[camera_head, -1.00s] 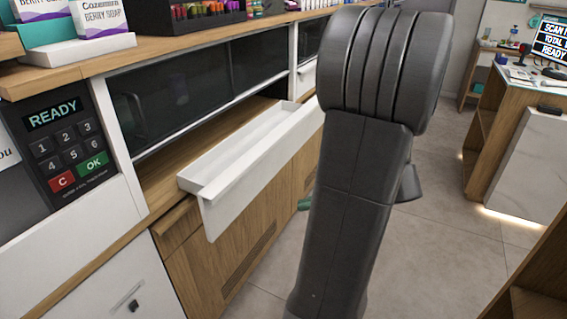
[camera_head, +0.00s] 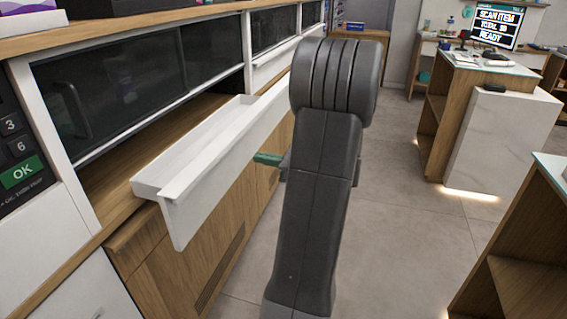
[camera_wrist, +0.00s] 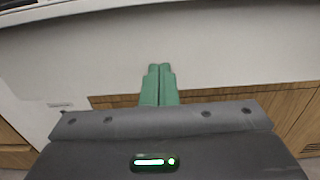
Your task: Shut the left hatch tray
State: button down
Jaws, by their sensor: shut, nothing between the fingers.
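The white hatch tray (camera_head: 205,165) sticks out of its opening under the dark glass in the head view, with its long front panel hanging at an angle. My gripper's green fingertips (camera_head: 266,159) show beside the front panel's right part, partly hidden by my arm. In the wrist view the green fingers (camera_wrist: 159,84) are shut together and empty, pointing at a broad white panel (camera_wrist: 230,50) that fills the upper picture. I cannot tell whether the tips touch it.
Wooden cabinet fronts (camera_head: 190,265) stand below the tray. A keypad (camera_head: 15,150) is at the left edge. A marble-fronted counter (camera_head: 500,140) stands at the back right, and a wooden shelf unit (camera_head: 520,255) at the near right. Grey floor (camera_head: 400,250) is clear between them.

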aim_at(237, 154)
jog(key=x, duration=0.4)
jog(key=shift+w+a, duration=0.15)
jog(key=shift+a, duration=0.25)
jog(key=shift+a, duration=0.1)
jog(key=p+x, duration=0.2)
jog(key=x, duration=1.9)
jog(key=shift+a+f, duration=0.1)
jog(key=shift+a, duration=0.15)
jog(key=shift+w+a, duration=0.15)
jog(key=shift+a, duration=0.15)
jog(key=shift+r, duration=0.25)
jog(key=shift+d+f, duration=0.1)
jog(key=shift+d, duration=0.1)
jog(key=v, duration=1.4)
jog(key=shift+f, duration=0.1)
